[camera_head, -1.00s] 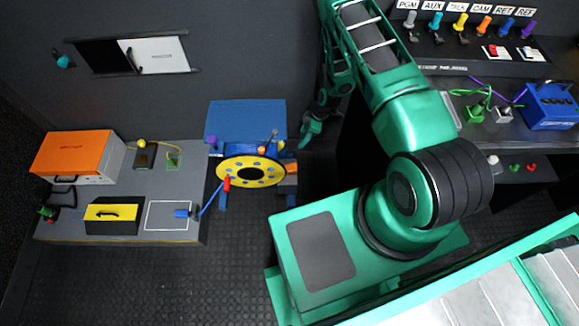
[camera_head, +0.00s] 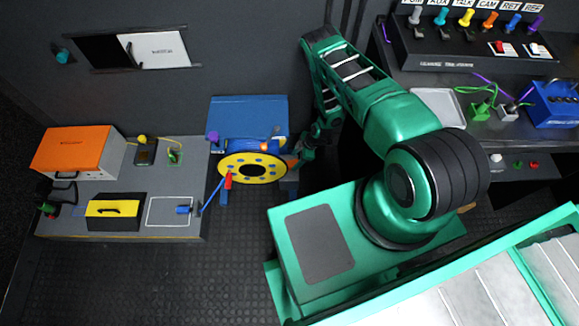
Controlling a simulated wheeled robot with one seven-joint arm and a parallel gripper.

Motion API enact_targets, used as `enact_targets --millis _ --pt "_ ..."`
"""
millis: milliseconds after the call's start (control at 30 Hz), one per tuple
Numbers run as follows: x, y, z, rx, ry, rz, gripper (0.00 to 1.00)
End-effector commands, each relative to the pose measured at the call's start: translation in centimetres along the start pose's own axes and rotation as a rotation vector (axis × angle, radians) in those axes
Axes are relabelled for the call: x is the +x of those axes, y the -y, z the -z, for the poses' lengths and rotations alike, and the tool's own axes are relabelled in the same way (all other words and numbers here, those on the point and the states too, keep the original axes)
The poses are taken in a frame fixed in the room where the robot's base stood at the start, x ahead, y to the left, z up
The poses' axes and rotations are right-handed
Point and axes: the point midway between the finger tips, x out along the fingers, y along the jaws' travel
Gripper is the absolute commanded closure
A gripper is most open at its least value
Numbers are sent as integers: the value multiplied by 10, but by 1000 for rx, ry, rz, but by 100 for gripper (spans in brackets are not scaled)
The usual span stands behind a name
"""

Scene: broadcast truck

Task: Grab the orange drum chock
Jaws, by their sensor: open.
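The blue cable drum with its yellow disc (camera_head: 240,162) stands by the back wall. In the earlier view an orange block showed at the right edge of the disc. Now my gripper (camera_head: 293,160) is at that spot, and I cannot clearly make out the orange chock behind it. My gripper is open, small in the view and partly merged with the dark arm links. Whether it touches the drum or the chock, I cannot tell. A small orange knob (camera_head: 263,146) shows on the upper part of the disc.
A grey bench (camera_head: 190,160) on the left carries an orange case (camera_head: 75,151), a yellow-topped box (camera_head: 115,207) and small parts. On the right a dark desk holds a panel of coloured levers (camera_head: 470,40) and a blue box (camera_head: 553,103). The floor in front of the drum is clear.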

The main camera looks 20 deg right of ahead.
Motion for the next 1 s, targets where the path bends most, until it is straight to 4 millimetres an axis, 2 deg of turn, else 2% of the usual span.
enact_targets --millis 333,667,867,1000 --pt "44 0 2 -1 0 2 44" --pt "50 -1 2 1 0 1 44" --pt "50 -1 2 1 0 1 89" --pt "50 -1 3 1 0 1 92"
